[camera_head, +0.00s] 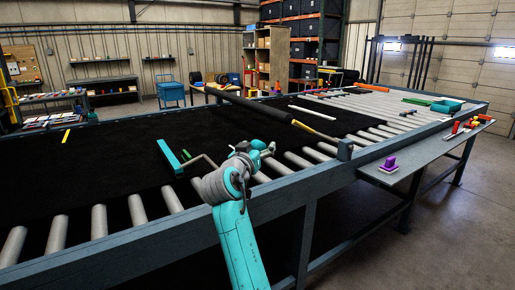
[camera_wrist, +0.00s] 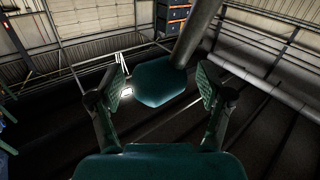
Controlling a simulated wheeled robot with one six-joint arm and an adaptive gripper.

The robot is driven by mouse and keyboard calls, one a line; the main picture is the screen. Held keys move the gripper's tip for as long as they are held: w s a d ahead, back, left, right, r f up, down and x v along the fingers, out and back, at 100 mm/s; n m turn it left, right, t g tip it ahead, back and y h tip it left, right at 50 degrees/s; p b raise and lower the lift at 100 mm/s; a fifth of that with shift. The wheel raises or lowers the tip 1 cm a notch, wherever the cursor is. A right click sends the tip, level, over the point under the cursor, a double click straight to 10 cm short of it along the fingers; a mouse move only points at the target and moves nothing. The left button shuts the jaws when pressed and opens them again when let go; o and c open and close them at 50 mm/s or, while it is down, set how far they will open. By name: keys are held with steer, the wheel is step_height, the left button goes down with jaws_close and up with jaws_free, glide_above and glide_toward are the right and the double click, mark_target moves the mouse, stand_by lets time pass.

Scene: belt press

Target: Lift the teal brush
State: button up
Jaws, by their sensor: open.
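The teal brush (camera_head: 171,155) appears to be the long teal bar with a bent grey handle, lying on the black belt left of centre in the head view. My gripper (camera_head: 266,149) is to the right of its handle, above the conveyor rollers, and apart from it in the picture. In the wrist view my gripper (camera_wrist: 162,88) has its two fingers spread wide. A dark teal faceted shape with a dark bar behind it shows between the fingers; I cannot tell what it is or whether it touches them.
A long black roll (camera_head: 245,104) lies across the belt behind my gripper. The conveyor's side rail (camera_head: 300,181) runs along the near side. A teal tray (camera_head: 446,107) stands at the far right.

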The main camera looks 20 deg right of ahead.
jaws_close()
steer(key=shift+w+d+f+m+g, duration=0.1)
steer(key=shift+d+m+g, duration=0.1)
steer(key=shift+d, duration=0.15)
steer(key=shift+w+d+f+m+g, duration=0.1)
steer(key=shift+d+g, duration=0.1)
steer(key=shift+d, duration=0.15)
steer(key=w+d+f+m+g+y, duration=0.2)
steer(key=d+f+m+g+y, duration=0.1)
steer(key=d+f, duration=0.3)
steer(key=shift+w+d+f+g+y, duration=0.15)
steer(key=shift+d+g+y, duration=0.25)
steer(key=shift+y, duration=0.5)
steer(key=shift+d+f, duration=0.1)
jaws_free()
